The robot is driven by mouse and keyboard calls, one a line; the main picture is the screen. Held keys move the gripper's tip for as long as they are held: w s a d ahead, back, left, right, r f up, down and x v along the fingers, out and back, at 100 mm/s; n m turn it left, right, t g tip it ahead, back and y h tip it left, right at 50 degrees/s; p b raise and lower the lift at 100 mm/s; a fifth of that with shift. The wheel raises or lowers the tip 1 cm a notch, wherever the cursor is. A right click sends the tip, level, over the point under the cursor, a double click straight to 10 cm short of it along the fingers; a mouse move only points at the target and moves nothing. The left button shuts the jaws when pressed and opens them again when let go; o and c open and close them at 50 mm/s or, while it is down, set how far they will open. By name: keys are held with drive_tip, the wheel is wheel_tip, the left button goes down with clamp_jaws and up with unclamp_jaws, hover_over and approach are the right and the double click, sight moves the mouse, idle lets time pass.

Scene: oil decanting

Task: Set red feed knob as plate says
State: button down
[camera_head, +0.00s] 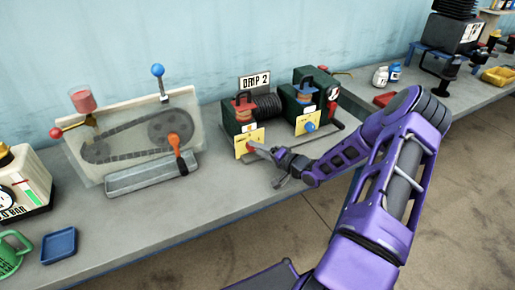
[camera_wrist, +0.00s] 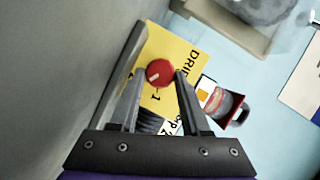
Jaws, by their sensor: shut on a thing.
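The red feed knob (camera_wrist: 159,73) sits on a yellow panel (camera_wrist: 182,52) marked DRIP, with a 1 legible. My gripper (camera_wrist: 160,76) has its fingers on both sides of the knob and is shut on it. A short white mark on the knob points to the lower left in the wrist view. In the head view, my gripper (camera_head: 257,150) reaches the yellow panel (camera_head: 241,138) of the left green box, and its fingers mostly hide the knob. A white plate (camera_head: 254,81) above the boxes reads DRIP 2.
The right green box (camera_head: 297,97) has a yellow panel with a blue knob (camera_head: 309,127). A belt-drive board (camera_head: 141,137) with an orange-handled lever (camera_head: 178,153) stands to the left. A blue tray (camera_head: 58,246) lies at front left. The bench front is mostly clear.

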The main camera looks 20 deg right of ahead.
drive_tip(key=shift+f+m+t+y+b, duration=0.15)
drive_tip(key=shift+m+t+y+b, duration=0.25)
drive_tip(key=shift+m, duration=0.9)
drive_tip(key=c, duration=0.7)
unclamp_jaws()
drive_tip(key=shift+o, duration=0.2)
